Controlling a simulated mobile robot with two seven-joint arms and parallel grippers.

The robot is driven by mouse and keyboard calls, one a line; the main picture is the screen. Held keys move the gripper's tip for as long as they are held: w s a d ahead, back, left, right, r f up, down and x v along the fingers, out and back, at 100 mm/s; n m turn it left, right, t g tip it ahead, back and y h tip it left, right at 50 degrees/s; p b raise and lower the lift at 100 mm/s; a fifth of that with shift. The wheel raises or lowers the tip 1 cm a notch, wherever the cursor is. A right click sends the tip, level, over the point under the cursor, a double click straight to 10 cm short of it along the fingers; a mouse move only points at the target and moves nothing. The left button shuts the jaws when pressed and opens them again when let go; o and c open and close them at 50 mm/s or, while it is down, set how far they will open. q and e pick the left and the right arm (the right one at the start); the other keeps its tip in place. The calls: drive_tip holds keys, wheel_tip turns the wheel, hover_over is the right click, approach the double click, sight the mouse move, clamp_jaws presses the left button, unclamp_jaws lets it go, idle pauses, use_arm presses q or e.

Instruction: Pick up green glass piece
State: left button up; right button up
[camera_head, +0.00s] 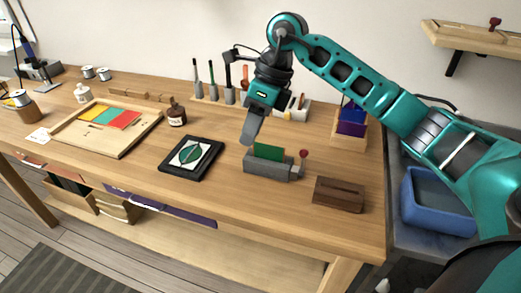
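A green glass piece (269,151) stands upright in a grey block with a red-knobbed handle (267,167) on the workbench. Other flat glass pieces, yellow, green and red (125,119), lie in the shallow wooden tray (78,146) at the left. A black square frame (173,171) with a green leaf-like shape on white lies left of the block. My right gripper (249,136) hangs just above and left of the upright green piece and looks apart from it. Its fingers overlap from this angle, so its opening is unclear. My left gripper is out of view.
A slotted dark wooden block (338,195) sits right of the grey block, near the front edge. Upright tools (212,77), a brown bottle (177,115) and a wooden rack (347,139) stand behind. A blue basin (432,205) is at the right.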

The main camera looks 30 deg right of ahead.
drive_tip(key=w+d+r+h, duration=0.2)
drive_tip(key=d+h, duration=0.1)
drive_tip(key=d, duration=0.4)
hover_over(269, 148)
drive_tip(key=shift+m, duration=0.3)
drive_tip(key=f, duration=0.5)
drive_tip(key=shift+s+d+f, duration=0.15)
drive_tip(key=shift+d, duration=0.05)
drive_tip(key=f, duration=0.6)
drive_tip(key=shift+w+a+f, duration=0.15)
drive_tip(key=shift+w+f, duration=0.1)
drive_tip(key=shift+w, duration=0.05)
clamp_jaws()
